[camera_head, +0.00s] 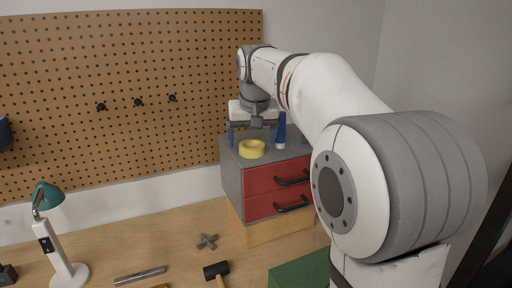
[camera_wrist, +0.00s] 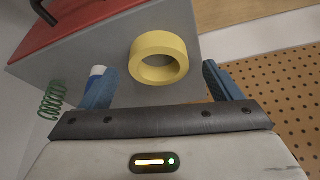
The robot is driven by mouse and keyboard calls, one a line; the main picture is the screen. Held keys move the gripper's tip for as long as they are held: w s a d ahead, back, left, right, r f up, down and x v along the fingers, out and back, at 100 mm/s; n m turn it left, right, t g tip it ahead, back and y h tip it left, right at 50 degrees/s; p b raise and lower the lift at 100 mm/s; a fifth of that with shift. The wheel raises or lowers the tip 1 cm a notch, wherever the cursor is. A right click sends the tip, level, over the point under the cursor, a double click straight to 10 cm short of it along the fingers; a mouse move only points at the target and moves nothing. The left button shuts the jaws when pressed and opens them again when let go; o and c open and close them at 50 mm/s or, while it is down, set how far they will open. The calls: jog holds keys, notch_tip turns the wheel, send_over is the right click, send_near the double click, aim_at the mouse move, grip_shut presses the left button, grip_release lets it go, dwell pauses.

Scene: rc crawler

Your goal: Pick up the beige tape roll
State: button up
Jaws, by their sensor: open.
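The beige tape roll (camera_head: 252,149) looks pale yellow and lies flat on the grey top of the red-drawer cabinet (camera_head: 232,165). In the wrist view the tape roll (camera_wrist: 159,58) shows its open hole, beyond the fingers and roughly between them. My gripper (camera_head: 253,137) is above the cabinet top, close over the roll. Its two blue fingers are spread wide in the wrist view (camera_wrist: 160,85), with nothing between them gripped. I cannot tell the exact height of the fingertips over the roll.
A blue tube with a white cap (camera_head: 280,143) stands right of the roll, near one finger. A green spring (camera_wrist: 52,101) is on the cabinet top. The pegboard (camera_head: 130,90) rises behind. A lamp (camera_head: 60,250), hammer (camera_head: 217,271) and metal cross (camera_head: 207,241) are on the bench.

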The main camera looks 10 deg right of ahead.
jog(key=shift+w+f, duration=0.25)
jog(key=shift+f, duration=0.45)
jog(key=shift+c, duration=0.4)
jog(key=c, duration=1)
jog(key=shift+r, duration=0.15)
